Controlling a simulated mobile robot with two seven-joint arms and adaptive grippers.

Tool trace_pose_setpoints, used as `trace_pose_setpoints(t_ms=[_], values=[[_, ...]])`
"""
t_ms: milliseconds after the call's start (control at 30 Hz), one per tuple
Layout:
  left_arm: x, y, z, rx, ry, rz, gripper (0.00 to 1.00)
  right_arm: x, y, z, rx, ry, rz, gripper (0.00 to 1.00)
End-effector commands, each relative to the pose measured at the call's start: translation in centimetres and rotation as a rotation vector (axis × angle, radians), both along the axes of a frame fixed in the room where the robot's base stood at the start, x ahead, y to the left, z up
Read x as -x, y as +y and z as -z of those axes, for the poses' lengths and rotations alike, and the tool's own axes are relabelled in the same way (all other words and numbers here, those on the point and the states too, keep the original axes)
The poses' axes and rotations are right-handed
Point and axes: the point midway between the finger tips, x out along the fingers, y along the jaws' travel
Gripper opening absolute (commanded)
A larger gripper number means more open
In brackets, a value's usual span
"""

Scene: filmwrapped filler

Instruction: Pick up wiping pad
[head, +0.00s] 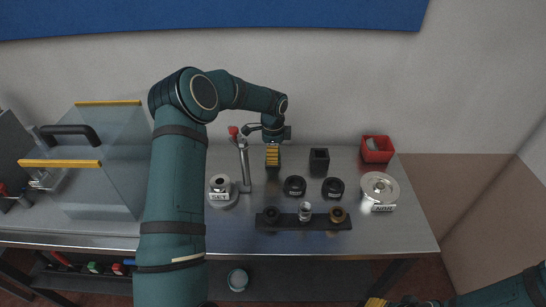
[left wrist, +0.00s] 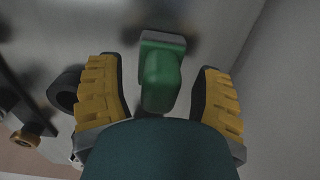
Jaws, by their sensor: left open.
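The wiping pad appears to be the green-handled block (left wrist: 162,75) with a grey base, in the left wrist view. It lies on the steel table between the two yellow-padded fingers of my left gripper (left wrist: 158,66). The fingers are open, with a visible gap on each side of the handle. In the head view my left gripper (head: 272,157) is over the back of the table and hides most or all of the pad. My right gripper (head: 376,301) only just shows at the bottom edge, and its opening cannot be made out.
A stand with a red-topped lever (head: 243,163) is close left of the left gripper. A black square holder (head: 319,162) and black rings (head: 295,186) are to its right. A red bin (head: 377,150), a round metal dish (head: 379,187) and a black rack (head: 290,222) also stand on the table.

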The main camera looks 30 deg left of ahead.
Motion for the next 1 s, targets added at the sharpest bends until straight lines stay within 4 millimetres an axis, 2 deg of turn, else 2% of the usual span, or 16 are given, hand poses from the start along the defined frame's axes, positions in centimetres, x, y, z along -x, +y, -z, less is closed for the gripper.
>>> trace_pose_setpoints(t_ms=[33,67,100,233,733,867,1000], values=[[0.0,0.0,0.0,0.000,0.000,0.000,0.67,0.0,0.0,0.0,0.000,0.000,0.000,0.47],[0.0,0.0,0.0,0.000,0.000,0.000,0.61,0.0,0.0,0.0,0.000,0.000,0.000,0.47],[0.0,0.0,0.0,0.000,0.000,0.000,0.47,0.0,0.0,0.0,0.000,0.000,0.000,0.47],[0.0,0.0,0.0,0.000,0.001,0.000,0.02,0.0,0.0,0.0,0.000,0.000,0.000,0.47],[0.0,0.0,-0.4,0.000,0.001,0.000,0.00,0.0,0.0,-0.1,0.000,-0.001,0.000,0.47],[0.0,0.0,-2.3,0.000,-0.001,-0.001,0.00,-0.1,0.0,-0.3,0.000,-0.002,0.002,0.47],[-0.1,0.0,-5.2,-0.001,-0.003,-0.002,0.00,-0.2,0.0,-0.5,0.000,-0.004,0.003,0.47]])
